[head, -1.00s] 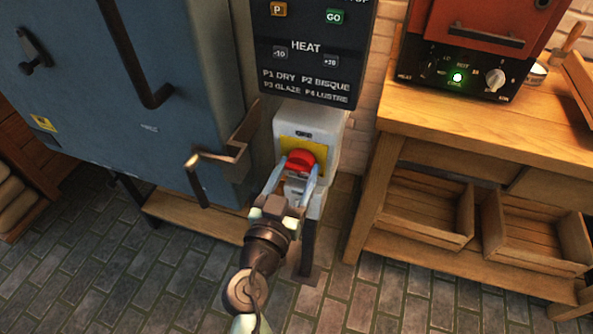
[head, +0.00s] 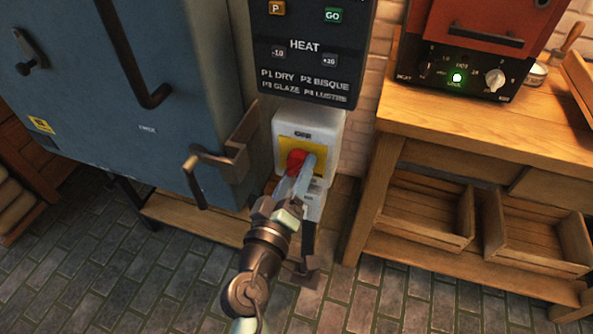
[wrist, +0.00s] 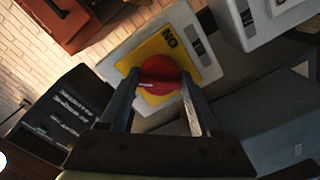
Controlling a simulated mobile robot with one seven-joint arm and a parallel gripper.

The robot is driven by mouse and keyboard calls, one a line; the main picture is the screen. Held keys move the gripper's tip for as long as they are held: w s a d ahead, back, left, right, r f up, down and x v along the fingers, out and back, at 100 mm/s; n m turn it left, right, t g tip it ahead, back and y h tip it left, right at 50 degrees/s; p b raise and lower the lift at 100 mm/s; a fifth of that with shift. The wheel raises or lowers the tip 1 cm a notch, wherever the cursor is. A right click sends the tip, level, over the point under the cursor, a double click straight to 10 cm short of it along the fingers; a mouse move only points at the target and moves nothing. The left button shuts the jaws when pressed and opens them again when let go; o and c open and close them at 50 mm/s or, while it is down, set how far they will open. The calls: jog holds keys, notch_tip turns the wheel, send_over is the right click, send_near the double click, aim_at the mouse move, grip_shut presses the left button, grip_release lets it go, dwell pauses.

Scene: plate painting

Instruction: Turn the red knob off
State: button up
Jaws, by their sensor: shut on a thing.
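The red knob (head: 294,160) sits on a yellow plate (head: 319,149) on the front of a white switch box (head: 332,125). My gripper (head: 303,164) is shut on the red knob, one finger on each side. A finger hides part of the knob in the head view. In the wrist view the knob (wrist: 160,78) lies between the two fingers. A lettered mark beside it on the yellow plate reads like "ON", turned over in this view.
A black heat panel (head: 310,60) hangs just above the switch box. A blue-grey kiln (head: 100,110) with a latch handle (head: 200,165) stands close on the left. A wooden workbench (head: 440,125) with a red oven (head: 470,30) stands on the right.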

jog(key=n+p, duration=0.1)
jog(key=n, duration=0.3)
jog(key=shift+r+n, duration=0.1)
jog(key=shift+n, duration=0.2)
jog(key=shift+n+p, duration=0.5)
jog(key=shift+n, duration=1.1)
jog(key=o, duration=1.3)
jog(key=shift+o, duration=0.2)
jog(key=shift+s, duration=0.1)
jog(key=b+v, duration=0.1)
jog(key=v, duration=1.1)
jog(key=shift+s, duration=0.4)
jog(key=shift+a, duration=0.15)
